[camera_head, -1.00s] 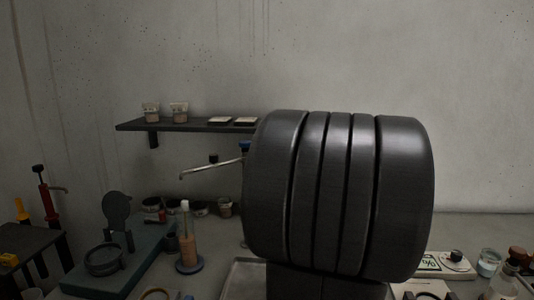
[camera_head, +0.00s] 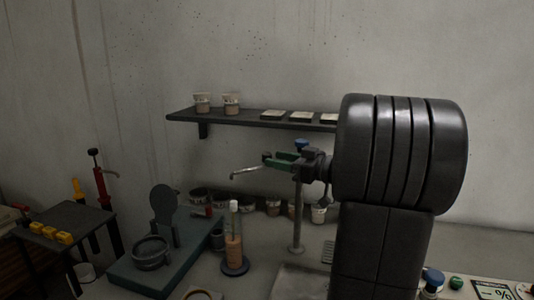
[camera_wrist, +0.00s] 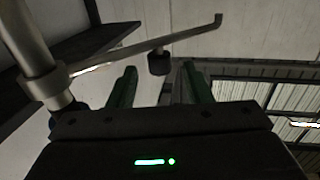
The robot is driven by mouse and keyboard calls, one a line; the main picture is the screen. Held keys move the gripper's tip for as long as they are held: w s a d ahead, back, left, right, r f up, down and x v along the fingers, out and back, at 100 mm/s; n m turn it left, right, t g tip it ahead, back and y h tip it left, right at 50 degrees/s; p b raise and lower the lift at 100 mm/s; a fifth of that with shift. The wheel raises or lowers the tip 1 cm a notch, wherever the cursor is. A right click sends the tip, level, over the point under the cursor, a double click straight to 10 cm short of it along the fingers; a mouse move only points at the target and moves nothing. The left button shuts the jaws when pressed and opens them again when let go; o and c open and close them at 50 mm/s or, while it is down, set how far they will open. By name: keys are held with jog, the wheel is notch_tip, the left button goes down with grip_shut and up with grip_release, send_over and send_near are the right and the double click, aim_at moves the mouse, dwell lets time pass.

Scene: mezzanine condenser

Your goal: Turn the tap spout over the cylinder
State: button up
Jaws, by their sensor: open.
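The tap is a grey post (camera_head: 297,225) with a blue top (camera_head: 301,144) and a thin bent spout (camera_head: 250,171) pointing left. The spout's tip appears above the cylinder (camera_head: 233,233) in the head view; depth is hard to judge. The cylinder is clear, pinkish inside, with a white top and a blue round base. My gripper (camera_head: 272,160), with green fingers, is open beside the tap's upper part. In the wrist view the spout (camera_wrist: 150,45) crosses beyond my fingers (camera_wrist: 160,86), apparently not between them. The cylinder is not in the wrist view.
A wall shelf (camera_head: 235,119) with cups and small trays is behind the tap. A teal stand (camera_head: 155,265) with a dark ring is left of the cylinder. Several pots line the bench back. A scale (camera_head: 492,290) is at the right. My arm hides much of the right side.

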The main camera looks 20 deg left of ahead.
jog(key=shift+w+a+p, duration=0.2)
jog(key=shift+a, duration=0.85)
jog(key=shift+w+a+p, duration=0.15)
jog(key=shift+a+p, duration=0.05)
jog(key=shift+a, duration=0.85)
jog(key=shift+c, duration=0.3)
grip_shut()
